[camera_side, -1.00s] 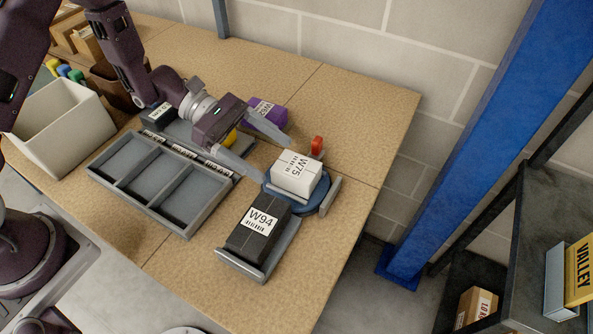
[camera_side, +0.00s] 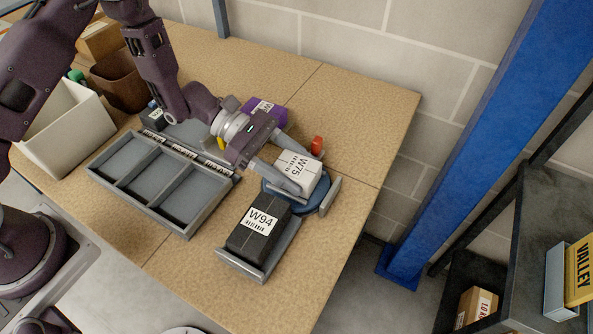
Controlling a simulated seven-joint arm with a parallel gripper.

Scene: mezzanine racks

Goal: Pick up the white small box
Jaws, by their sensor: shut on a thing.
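The white small box (camera_side: 301,170), marked W75, sits on a round blue stand (camera_side: 318,204) near the right side of the table. My gripper (camera_side: 289,172) reaches it from the left, with one finger on its near side and the other on its far side. The fingers are shut on the box. The far finger is partly hidden behind the box. I see no clear gap between the box and the stand.
A black box (camera_side: 258,226) marked W94 lies in a grey tray (camera_side: 262,268) in front. A purple box (camera_side: 268,112) and a small red object (camera_side: 317,145) are behind. An empty grey divided tray (camera_side: 188,229) lies left. A white bin (camera_side: 67,135) stands far left.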

